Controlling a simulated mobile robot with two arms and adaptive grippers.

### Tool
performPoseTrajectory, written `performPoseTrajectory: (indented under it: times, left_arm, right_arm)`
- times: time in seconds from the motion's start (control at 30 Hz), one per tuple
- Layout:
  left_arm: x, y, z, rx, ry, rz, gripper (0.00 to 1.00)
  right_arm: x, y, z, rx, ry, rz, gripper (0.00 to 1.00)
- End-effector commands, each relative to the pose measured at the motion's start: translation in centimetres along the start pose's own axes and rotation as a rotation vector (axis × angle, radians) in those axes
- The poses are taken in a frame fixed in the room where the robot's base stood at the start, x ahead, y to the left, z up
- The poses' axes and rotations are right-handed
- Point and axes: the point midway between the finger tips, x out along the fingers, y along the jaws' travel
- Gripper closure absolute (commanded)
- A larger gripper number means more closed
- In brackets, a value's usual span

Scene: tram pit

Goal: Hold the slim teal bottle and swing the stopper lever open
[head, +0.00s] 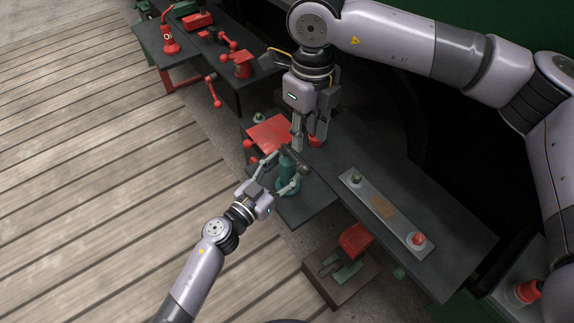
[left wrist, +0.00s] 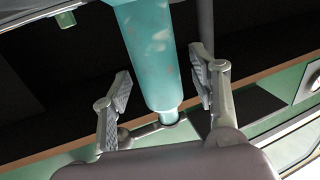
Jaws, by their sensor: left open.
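The teal bottle (head: 289,184) stands on the dark bench in the head view, with its top hidden among the grippers. In the left wrist view the bottle (left wrist: 152,50) runs between the fingers and narrows to a short neck, with a grey rod-like part (left wrist: 142,131) beside it. I cannot tell whether that is the stopper lever. My left gripper (head: 286,164) is open, with one finger on each side of the bottle; gaps show in the wrist view. My right gripper (head: 300,143) points down just above the bottle's top; its finger opening is unclear.
A grey strip (head: 357,184) with small items lies on the dark bench right of the bottle. A red plate (head: 270,134) lies behind it. A low box (head: 341,278) with a red part stands in front. Red-fitted benches stand at upper left; the plank floor is clear.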

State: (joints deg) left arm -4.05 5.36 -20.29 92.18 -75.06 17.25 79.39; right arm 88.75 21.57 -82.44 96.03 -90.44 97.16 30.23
Motion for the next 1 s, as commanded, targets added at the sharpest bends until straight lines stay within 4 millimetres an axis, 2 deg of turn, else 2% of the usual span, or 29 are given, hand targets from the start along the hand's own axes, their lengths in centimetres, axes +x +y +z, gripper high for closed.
performPoseTrajectory:
  times: [0.13, 0.43, 1.0]
  left_arm:
    - [1.03, 0.04, -0.03, -0.001, 0.000, 0.001, 0.45]
    - [1.19, 0.05, 0.01, 0.000, -0.001, 0.001, 0.45]
    - [1.16, 0.03, 0.00, 0.000, 0.000, 0.001, 0.83]
  right_arm:
    - [0.00, 0.00, 0.00, 0.000, 0.000, 0.000, 0.67]
    - [0.00, 0.00, 0.00, 0.000, 0.000, 0.000, 0.67]
    - [0.00, 0.00, 0.00, 0.000, 0.000, 0.000, 0.67]
